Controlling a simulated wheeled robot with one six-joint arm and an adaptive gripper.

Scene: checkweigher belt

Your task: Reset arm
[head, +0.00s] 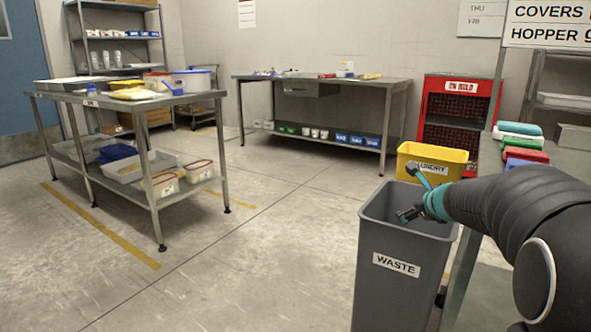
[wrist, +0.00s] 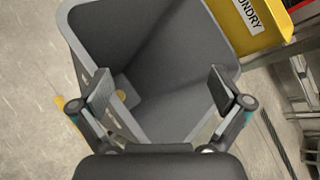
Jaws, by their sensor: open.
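My gripper (head: 408,192) is at the end of my arm, over the grey waste bin (head: 394,285). In the wrist view my gripper (wrist: 168,92) has its two fingers spread wide with nothing between them. The open bin (wrist: 150,60) lies below the fingers in that view. The far part of the bin's inside is in shadow.
A yellow laundry bin (head: 432,165) stands just behind the waste bin, with a red rack (head: 458,90) beyond. Folded coloured cloths (head: 520,142) lie at right. A steel table (head: 130,100) stands left and another bench (head: 320,80) at the back. The floor between is clear.

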